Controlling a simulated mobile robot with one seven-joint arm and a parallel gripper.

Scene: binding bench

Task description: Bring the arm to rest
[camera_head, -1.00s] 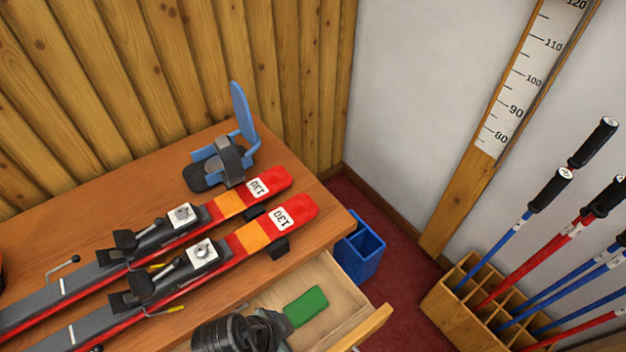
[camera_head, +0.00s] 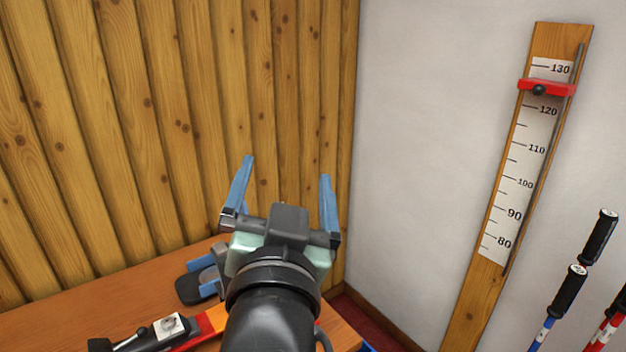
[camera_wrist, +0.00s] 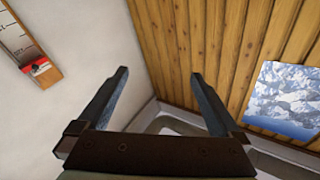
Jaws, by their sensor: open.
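My gripper (camera_head: 284,192) is raised above the right end of the wooden bench (camera_head: 62,302) in the head view. Its two blue fingers stand wide apart and point up, with nothing between them. The wrist view also shows my gripper (camera_wrist: 158,95) open and empty, facing the upper walls and the corner. My arm hides much of the bench's right end.
A blue and black boot-shaped device (camera_head: 201,274) and a ski with binding (camera_head: 165,332) lie on the bench. A height scale (camera_head: 525,150) with a red slider (camera_head: 547,88) hangs on the white wall. Ski poles (camera_head: 572,290) stand at right. A mountain picture (camera_wrist: 288,98) hangs on the planks.

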